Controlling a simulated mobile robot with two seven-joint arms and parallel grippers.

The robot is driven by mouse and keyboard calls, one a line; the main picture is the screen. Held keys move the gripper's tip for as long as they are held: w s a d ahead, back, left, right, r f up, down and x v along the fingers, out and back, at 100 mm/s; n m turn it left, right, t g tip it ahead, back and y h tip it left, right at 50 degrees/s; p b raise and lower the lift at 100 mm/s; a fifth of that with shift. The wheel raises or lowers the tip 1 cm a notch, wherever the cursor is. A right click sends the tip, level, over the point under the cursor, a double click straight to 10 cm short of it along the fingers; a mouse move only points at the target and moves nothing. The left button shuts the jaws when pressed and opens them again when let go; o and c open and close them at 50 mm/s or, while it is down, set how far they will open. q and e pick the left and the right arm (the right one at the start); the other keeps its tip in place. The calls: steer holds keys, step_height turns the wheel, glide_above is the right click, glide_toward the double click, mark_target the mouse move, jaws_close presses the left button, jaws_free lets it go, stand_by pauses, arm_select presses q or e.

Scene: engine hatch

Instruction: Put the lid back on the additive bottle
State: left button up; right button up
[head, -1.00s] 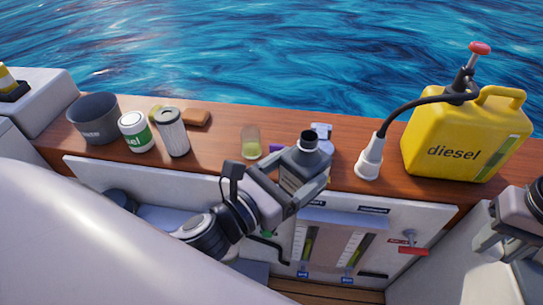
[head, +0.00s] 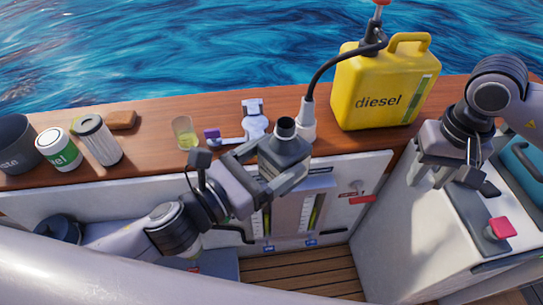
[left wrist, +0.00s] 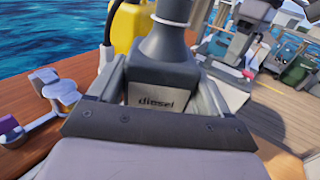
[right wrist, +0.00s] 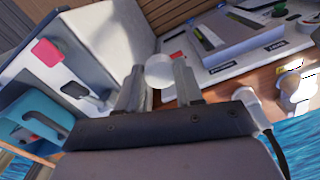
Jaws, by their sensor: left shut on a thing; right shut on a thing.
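The grey additive bottle (head: 284,152) is held roughly upright by my left gripper (head: 282,172), near the front edge of the wooden counter. Its dark neck is open at the top, with no lid on it. The left wrist view shows the bottle (left wrist: 160,75) between the fingers, with a "diesel" label. My right gripper (head: 430,178) is to the right of the bottle, well apart from it. In the right wrist view it is shut on a small round white lid (right wrist: 159,71) at its fingertips. In the head view the lid cannot be made out.
The yellow diesel can (head: 385,95) with its hose and pump stands behind, between the grippers. A glass of yellowish liquid (head: 184,133), a filter (head: 98,140) and a white-green can (head: 58,149) stand on the counter (head: 150,165). A red button (head: 501,228) is on the right-hand console.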

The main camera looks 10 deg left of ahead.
steer(key=a+r+n, duration=0.2)
steer(key=a+r, duration=0.6)
steer(key=a, duration=0.4)
steer(key=a+r+n, duration=0.2)
steer(key=a+r, duration=0.7)
steer(key=a, duration=0.4)
steer(key=shift+a+r+n, duration=0.15)
steer(key=shift+n, duration=0.15)
steer(key=shift+f, duration=2.05)
steer(key=shift+s, duration=0.1)
steer(key=shift+f, duration=0.9)
steer(key=shift+f, duration=0.5)
